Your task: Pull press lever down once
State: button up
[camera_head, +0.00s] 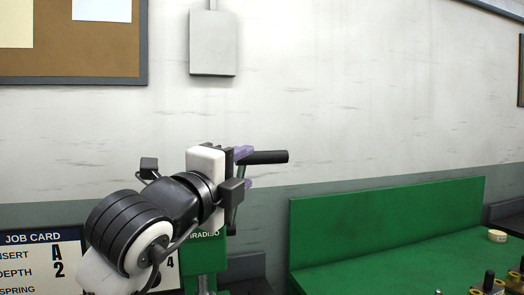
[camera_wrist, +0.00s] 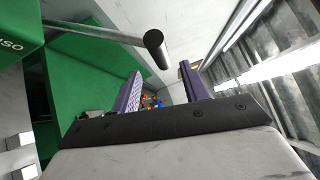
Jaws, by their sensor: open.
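The press lever has a black cylindrical handle (camera_head: 266,157), which points right in the head view, just beside my gripper (camera_head: 246,168). In the wrist view the handle (camera_wrist: 154,42) shows its round end above the gap between my purple fingertips (camera_wrist: 160,72). My fingers are apart with nothing clamped between them. I cannot tell whether a finger touches the handle. The green press (camera_head: 203,252) stands below and behind my gripper, and is largely hidden by my arm. Part of it also shows at the upper left of the wrist view (camera_wrist: 14,24).
A green bench or tray with a raised back (camera_head: 385,222) lies to the right, with a small round tin (camera_head: 497,236) and knobbed parts (camera_head: 488,284) at its right. A job card (camera_head: 40,262) stands at lower left, partly behind my arm. A grey wall box (camera_head: 213,43) hangs above.

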aim_at(257, 160)
jog(key=p+x, duration=0.2)
jog(key=x, duration=0.5)
jog(key=shift+w+d, duration=0.15)
jog(key=shift+w, duration=0.25)
jog(key=shift+c, duration=0.4)
grip_shut()
